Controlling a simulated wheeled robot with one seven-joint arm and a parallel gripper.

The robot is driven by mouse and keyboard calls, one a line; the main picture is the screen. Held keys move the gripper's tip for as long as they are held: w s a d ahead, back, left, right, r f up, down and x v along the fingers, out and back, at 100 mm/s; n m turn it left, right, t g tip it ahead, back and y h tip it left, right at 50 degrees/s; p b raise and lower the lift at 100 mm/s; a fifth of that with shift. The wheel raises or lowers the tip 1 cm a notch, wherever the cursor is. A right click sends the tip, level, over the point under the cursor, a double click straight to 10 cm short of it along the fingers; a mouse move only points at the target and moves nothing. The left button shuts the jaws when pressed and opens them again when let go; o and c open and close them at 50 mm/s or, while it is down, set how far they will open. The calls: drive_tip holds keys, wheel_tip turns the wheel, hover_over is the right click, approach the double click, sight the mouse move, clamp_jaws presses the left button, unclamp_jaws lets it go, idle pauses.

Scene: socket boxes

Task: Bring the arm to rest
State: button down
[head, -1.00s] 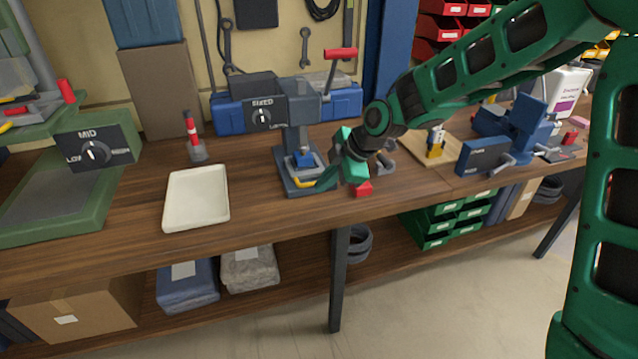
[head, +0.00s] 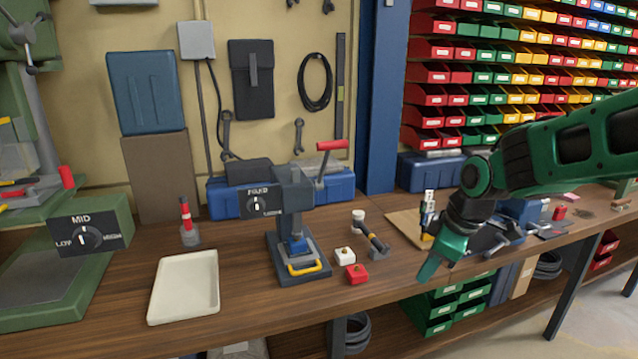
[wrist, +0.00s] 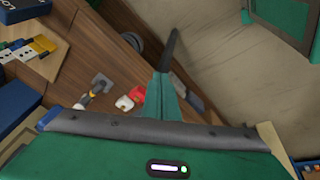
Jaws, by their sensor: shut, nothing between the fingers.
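My gripper (head: 432,268) is at the end of my green arm, in the right half of the head view. It hangs over the bench's front edge with its fingers pointing down and left, shut and empty. It also shows at the centre of the wrist view (wrist: 165,90). A red block (head: 357,273) and a white block (head: 345,256) lie on the wooden bench (head: 240,270) to its left. They also show in the wrist view, the red one (wrist: 139,94) partly hidden behind the fingers.
A grey press (head: 295,210) with a red handle stands left of the blocks, and a dark-handled tool (head: 372,240) lies behind them. A cream tray (head: 184,287) is further left. A wooden board (head: 408,226) and a blue vise sit behind my gripper. Green bins (head: 440,310) are below.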

drive_tip(key=s+d+m+g, duration=0.1)
drive_tip(key=s+d+m, duration=0.5)
drive_tip(key=s, duration=0.2)
drive_tip(key=s+d+m+g+h, duration=0.1)
drive_tip(key=s+d+m, duration=0.5)
drive_tip(key=s, duration=0.3)
drive_tip(key=s+d+f+m+g, duration=0.1)
drive_tip(key=s+d+m, duration=0.5)
drive_tip(key=s, duration=0.3)
drive_tip(key=shift+s+h, duration=0.25)
drive_tip(key=shift+h, duration=0.05)
drive_tip(key=shift+w+f, duration=0.3)
drive_tip(key=shift+w, duration=0.35)
